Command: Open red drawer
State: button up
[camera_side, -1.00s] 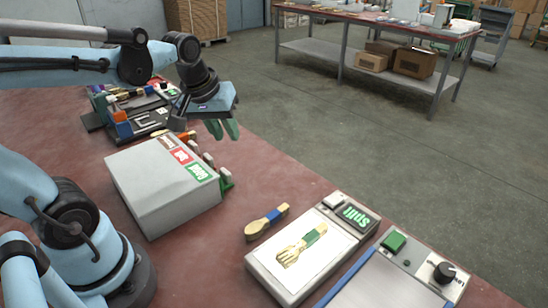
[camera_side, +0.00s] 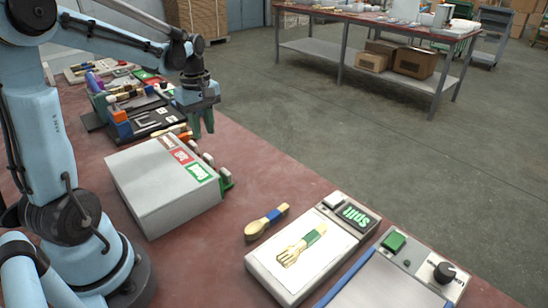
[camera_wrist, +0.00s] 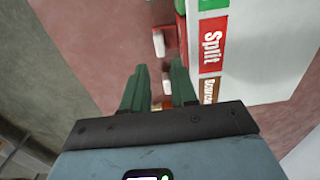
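The grey drawer box (camera_side: 165,195) stands on the red table, with brown, red and green labels along its top edge. The red label (camera_side: 182,156) is the middle one; it reads "Split" in the wrist view (camera_wrist: 211,47). Small handles stick out of the drawer side, and the middle handle (camera_side: 208,159) is beside the red label. The drawers look closed. My gripper (camera_side: 204,134) hangs above the brown end of the handle row, fingers pointing down. In the wrist view its green fingers (camera_wrist: 159,66) are apart with a gap, touching no handle that I can see.
A tool rack (camera_side: 140,115) with several items stands behind the box. A spoon (camera_side: 266,221) lies in front of it, near a white scale-like device (camera_side: 270,265) carrying a fork-shaped piece. The table strip right of the handles is clear up to its edge.

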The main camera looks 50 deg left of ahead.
aim_at(208, 156)
notch_tip(208, 156, down, 8)
jog(key=shift+f, duration=0.1)
dwell(0.4)
jog(key=shift+c, duration=0.2)
grip_shut()
